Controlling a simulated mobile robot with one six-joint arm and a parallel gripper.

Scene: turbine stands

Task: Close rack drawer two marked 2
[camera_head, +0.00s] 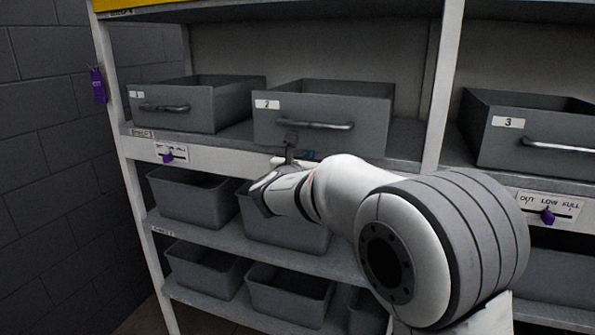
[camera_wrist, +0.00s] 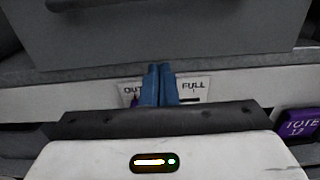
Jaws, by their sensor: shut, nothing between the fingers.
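Drawer two (camera_head: 345,115) is a grey drawer with a white label marked 2 (camera_head: 267,104) and a bar handle (camera_head: 327,125).
Drawer one (camera_head: 172,106) is to the left and drawer three (camera_head: 535,133) to the right, beyond a white upright (camera_head: 441,85). Slider labels (camera_head: 170,153) line the shelf edge. Grey bins (camera_head: 193,197) fill the lower shelves. A purple tote tag (camera_wrist: 298,125) shows at the right in the wrist view.

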